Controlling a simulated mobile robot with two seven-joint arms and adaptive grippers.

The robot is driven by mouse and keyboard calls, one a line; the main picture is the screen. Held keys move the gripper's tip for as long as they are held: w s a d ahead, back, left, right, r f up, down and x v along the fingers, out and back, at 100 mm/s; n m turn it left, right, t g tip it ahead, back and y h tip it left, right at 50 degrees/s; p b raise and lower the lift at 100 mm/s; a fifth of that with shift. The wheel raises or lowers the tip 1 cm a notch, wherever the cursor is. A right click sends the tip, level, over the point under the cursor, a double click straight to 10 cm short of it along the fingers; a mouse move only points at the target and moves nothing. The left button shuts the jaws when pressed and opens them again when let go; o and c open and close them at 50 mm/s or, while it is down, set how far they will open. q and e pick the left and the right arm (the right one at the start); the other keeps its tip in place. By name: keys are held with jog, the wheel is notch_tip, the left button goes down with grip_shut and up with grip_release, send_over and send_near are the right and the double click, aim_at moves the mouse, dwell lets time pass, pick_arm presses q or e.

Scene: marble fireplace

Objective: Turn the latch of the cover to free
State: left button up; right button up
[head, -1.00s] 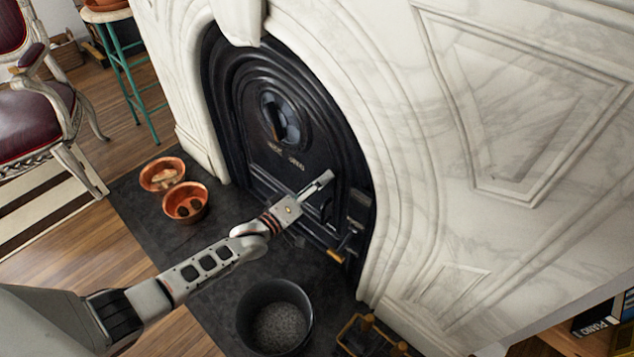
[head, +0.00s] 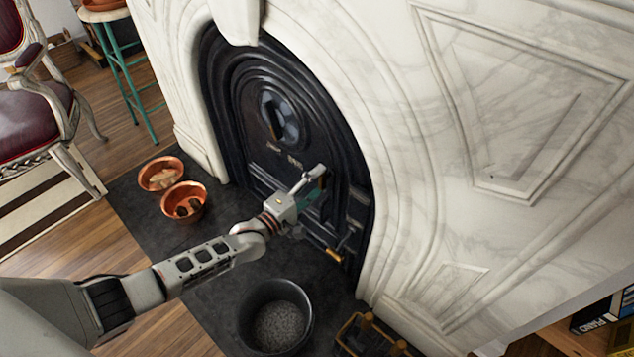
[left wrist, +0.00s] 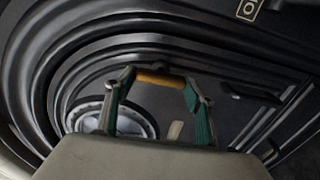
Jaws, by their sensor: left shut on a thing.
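The black arched iron cover (head: 262,165) stands in the fireplace opening. My left gripper (head: 318,180) is at the cover's right side in the head view. In the left wrist view, my left gripper (left wrist: 158,90) has its teal-lined fingers on either side of an orange-brown latch handle (left wrist: 160,77), and it is shut on it. The handle lies across between the fingertips. In the head view the gripper hides most of the latch. My right gripper is not in view.
A dark bucket of grey grit (head: 275,318) stands on the hearth below my left arm. Two copper bowls (head: 184,202) sit to the left. A brass-coloured handle (head: 334,255) is below the gripper. White marble (head: 400,190) rises close on the right.

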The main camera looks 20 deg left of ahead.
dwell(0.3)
pick_arm(q)
jog(key=o, duration=1.6)
jog(key=shift+s, duration=0.1)
jog(key=v, duration=1.1)
jog(key=shift+s, duration=0.4)
jog(key=shift+a, duration=0.1)
